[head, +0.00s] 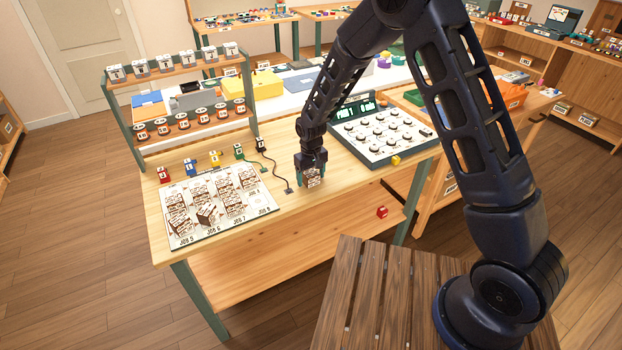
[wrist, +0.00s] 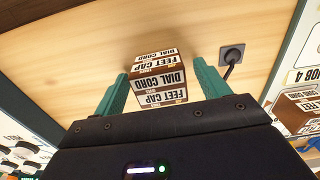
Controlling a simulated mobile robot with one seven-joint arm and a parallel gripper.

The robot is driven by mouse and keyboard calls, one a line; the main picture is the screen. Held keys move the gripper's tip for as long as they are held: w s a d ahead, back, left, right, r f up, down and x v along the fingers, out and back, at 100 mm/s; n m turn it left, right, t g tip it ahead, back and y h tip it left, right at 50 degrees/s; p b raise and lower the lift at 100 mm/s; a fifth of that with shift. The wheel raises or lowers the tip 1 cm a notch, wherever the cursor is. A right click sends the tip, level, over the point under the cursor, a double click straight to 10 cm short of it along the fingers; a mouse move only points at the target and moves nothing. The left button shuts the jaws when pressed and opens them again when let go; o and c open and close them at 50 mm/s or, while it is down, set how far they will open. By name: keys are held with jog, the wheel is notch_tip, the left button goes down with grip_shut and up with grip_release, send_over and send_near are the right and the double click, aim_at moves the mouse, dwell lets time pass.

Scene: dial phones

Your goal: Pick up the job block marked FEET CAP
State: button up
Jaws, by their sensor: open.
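In the wrist view a brown-and-white block (wrist: 158,82) sits between my gripper's two green fingers. Its faces carry FEET CAP and DIAL CORD labels; whether it is one block or two joined ones I cannot tell. My gripper (wrist: 160,92) is open, with a gap on each side of the block. In the head view my gripper (head: 311,172) reaches down over the same block (head: 314,182) near the wooden table's front edge. More brown-and-white blocks (head: 230,190) stand on the white job sheet (head: 190,237) at left; their labels are too small to read there.
The dial panel (head: 380,130) with a green display stands to the right of my gripper. Small coloured blocks (head: 189,161) and black cords (head: 280,172) lie behind the job sheet. A two-tier rack (head: 180,65) stands at back left. A red block (head: 382,212) lies on the lower shelf.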

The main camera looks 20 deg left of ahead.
jog(key=c, duration=1.1)
